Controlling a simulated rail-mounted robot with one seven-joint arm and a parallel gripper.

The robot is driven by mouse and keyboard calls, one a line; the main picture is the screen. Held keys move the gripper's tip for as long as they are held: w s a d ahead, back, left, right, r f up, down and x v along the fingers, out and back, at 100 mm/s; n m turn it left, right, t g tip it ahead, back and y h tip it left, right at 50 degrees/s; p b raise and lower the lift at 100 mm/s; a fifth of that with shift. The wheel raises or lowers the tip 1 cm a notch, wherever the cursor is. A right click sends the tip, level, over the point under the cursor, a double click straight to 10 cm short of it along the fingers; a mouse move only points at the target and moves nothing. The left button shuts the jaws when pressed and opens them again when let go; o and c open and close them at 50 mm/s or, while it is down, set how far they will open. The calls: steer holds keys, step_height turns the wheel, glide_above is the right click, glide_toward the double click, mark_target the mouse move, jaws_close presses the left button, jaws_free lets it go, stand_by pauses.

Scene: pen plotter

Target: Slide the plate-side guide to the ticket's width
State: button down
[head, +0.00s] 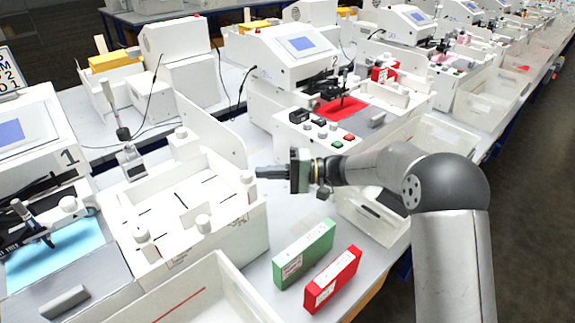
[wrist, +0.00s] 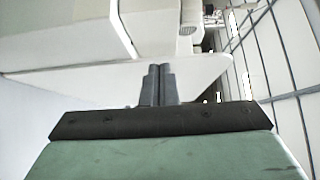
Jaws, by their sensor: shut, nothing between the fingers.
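My gripper (head: 258,173) is shut and empty, at the right edge of a white open-topped fixture (head: 215,262). Its closed fingers (wrist: 160,80) point ahead in the wrist view. I cannot tell which part is the plate-side guide. I cannot single out the ticket. A light blue sheet (head: 60,250) lies on machine 1 (head: 45,150), and a red sheet (head: 340,107) on machine 2 (head: 285,55).
A green box (head: 304,253) and a red box (head: 333,278) stand in front of my gripper. An open white bin (head: 225,285) is at the front. A stamp-like tool (head: 128,160) stands at the fixture's back left.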

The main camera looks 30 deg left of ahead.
mark_target(231, 175)
steer(key=shift+s+a, duration=0.15)
steer(key=shift+s, duration=0.5)
steer(key=shift+s+a, duration=0.15)
steer(key=shift+s, duration=0.45)
